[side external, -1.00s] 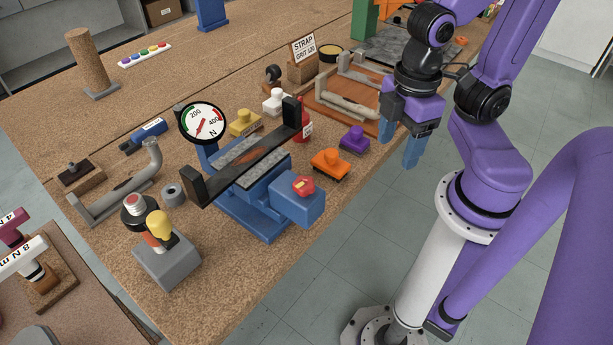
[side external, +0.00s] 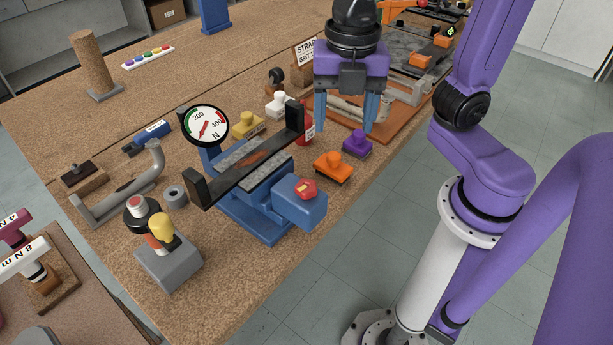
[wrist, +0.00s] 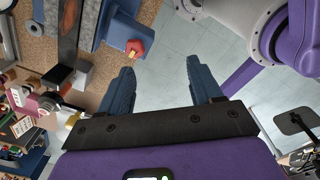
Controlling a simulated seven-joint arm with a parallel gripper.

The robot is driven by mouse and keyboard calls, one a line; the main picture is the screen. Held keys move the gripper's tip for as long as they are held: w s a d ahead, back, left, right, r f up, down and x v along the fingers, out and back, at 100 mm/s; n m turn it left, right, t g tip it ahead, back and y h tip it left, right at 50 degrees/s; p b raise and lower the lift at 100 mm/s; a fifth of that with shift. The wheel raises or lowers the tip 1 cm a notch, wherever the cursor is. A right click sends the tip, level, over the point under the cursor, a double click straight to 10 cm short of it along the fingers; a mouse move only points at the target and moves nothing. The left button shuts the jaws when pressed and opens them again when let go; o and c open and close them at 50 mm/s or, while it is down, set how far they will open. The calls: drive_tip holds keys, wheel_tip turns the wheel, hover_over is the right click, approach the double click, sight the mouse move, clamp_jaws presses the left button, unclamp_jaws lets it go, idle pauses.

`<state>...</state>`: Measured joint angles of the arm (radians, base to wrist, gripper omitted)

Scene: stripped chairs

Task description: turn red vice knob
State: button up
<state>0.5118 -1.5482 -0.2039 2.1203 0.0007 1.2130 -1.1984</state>
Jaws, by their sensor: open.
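The red vice knob (side external: 306,189) sits on the blue end block of the vice (side external: 262,205), on the side toward the bench's front edge. A small yellowish mark shows on its top. My gripper (side external: 345,128) is open and empty, with blue fingers pointing down. In the side view it is up and to the right of the knob, near the purple piece. It is apart from the knob.
An orange piece (side external: 333,167) and a purple piece (side external: 357,143) stand right of the vice. A red bottle (side external: 306,131) stands behind it. A dial gauge (side external: 206,125) rises at its left. A grey box with a yellow knob (side external: 168,256) stands at front left. Floor is clear past the bench edge.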

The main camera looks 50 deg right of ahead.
sight(307, 186)
drive_tip(key=w+a+r+n, duration=0.3)
drive_tip(key=a+r+n, duration=0.2)
drive_tip(key=n, duration=0.4)
wheel_tip(307, 186, down, 17)
drive_tip(key=shift+w+d+f, duration=0.15)
drive_tip(key=shift+f, duration=0.05)
drive_tip(key=c, duration=1)
